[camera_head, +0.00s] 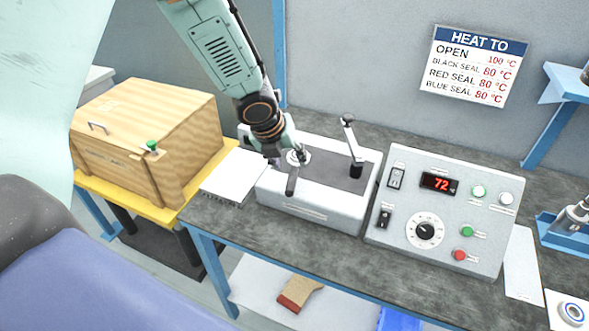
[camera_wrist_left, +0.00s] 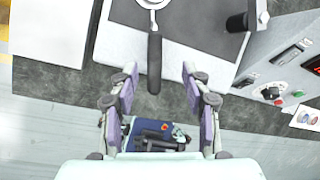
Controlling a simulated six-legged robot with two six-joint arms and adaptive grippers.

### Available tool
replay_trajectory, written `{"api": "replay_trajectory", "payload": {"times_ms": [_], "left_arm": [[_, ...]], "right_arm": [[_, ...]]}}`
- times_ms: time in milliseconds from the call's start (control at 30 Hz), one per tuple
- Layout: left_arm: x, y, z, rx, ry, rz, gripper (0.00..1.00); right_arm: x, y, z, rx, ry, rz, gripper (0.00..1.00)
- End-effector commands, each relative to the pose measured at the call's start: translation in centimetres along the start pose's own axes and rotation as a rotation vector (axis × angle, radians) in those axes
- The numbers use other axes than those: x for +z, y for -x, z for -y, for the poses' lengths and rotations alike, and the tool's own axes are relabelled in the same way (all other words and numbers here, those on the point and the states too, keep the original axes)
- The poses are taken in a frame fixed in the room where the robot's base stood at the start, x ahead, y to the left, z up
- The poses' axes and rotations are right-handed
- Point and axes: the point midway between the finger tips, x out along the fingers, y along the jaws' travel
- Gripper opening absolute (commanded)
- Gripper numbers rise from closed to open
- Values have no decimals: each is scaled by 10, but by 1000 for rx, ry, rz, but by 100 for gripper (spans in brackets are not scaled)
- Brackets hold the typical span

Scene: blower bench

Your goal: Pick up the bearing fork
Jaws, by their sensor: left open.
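The bearing fork (camera_head: 291,183) has a dark rod-like handle and a pale metal ring end. It lies on the dark grey top of the white heater box (camera_head: 310,207), with its handle toward the front edge. In the left wrist view the fork's handle (camera_wrist_left: 154,65) points down the picture, between the finger lines. My left gripper (camera_wrist_left: 158,88) is open, with its purple-padded fingers on either side of the handle's end and no visible contact. In the head view my left gripper (camera_head: 277,150) is just above the fork and partly covers it. My right gripper is not in view.
A post with a lever (camera_head: 352,150) stands on the box's right part. A control panel (camera_head: 445,215) reading 72 is to its right. A white sheet (camera_head: 228,176) and a wooden crate (camera_head: 150,140) lie left. A clamp on a blue base (camera_head: 575,220) stands far right.

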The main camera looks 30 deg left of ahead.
Motion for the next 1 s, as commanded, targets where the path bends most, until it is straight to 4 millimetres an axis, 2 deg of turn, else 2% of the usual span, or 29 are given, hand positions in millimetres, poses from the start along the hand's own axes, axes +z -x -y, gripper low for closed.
{"api": "replay_trajectory", "payload": {"times_ms": [33,167,367,567,700,1000], "left_arm": [[6,2,0,4,-30,10,48],[8,-5,-2,8,-57,14,48],[7,-27,-3,7,-54,13,48],[3,-58,-11,7,-51,12,48],[5,-68,-10,6,-51,13,48],[5,-75,-9,5,-50,14,48]], "right_arm": [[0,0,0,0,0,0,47],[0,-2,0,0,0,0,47],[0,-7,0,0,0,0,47],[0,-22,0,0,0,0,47],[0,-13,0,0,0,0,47],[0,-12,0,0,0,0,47]]}}
